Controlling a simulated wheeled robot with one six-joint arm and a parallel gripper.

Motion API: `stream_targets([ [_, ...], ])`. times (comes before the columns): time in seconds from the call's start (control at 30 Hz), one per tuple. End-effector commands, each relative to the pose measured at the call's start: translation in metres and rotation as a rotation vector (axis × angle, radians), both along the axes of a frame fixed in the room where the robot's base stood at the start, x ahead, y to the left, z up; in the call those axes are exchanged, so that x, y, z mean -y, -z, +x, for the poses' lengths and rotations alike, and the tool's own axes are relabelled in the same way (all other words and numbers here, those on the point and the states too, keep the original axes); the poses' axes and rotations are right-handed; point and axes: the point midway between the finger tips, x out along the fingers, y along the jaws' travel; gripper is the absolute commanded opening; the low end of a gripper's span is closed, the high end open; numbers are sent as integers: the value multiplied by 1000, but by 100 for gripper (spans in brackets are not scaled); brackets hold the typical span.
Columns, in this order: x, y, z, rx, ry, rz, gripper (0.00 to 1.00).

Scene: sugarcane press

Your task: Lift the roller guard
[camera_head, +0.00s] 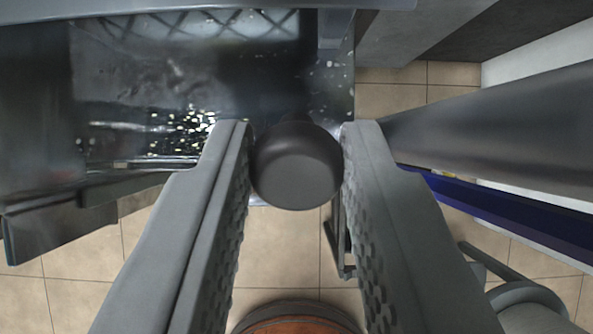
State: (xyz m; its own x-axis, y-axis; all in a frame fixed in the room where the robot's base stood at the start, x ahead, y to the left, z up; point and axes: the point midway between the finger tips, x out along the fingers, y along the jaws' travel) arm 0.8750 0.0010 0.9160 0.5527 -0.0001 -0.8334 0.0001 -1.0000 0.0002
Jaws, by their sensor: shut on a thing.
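My gripper (296,172) comes in from the bottom of the view. Its two grey ridged fingers are shut on a dark round knob (297,170), with one finger touching each side. The knob's round end faces the camera. Behind it, at the upper left, is dark shiny metal of the press (150,80), with pale specks and wet-looking glints. A crosshatched roller surface (200,24) shows along the top. I cannot tell the guard's full outline, and what joins the knob to it is hidden behind the knob.
A dark bar (500,125) crosses the right side, with a blue beam (510,212) below it. A round brown-topped object (297,318) stands at bottom centre. A grey rounded object (525,300) is at lower right. Tan floor tiles (285,245) show below.

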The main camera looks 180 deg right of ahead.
Motion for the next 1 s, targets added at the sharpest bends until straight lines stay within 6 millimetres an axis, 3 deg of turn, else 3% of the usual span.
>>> stream_targets([
  [0.8, 0, -8, 3, -104, 0, 0, 0],
  [0.83, 0, -8, 3, -104, 0, 0, 29],
  [0.9, 0, -8, 3, -104, 0, 0, 42],
  [1.0, 0, -8, 2, -105, 0, 0, 46],
])
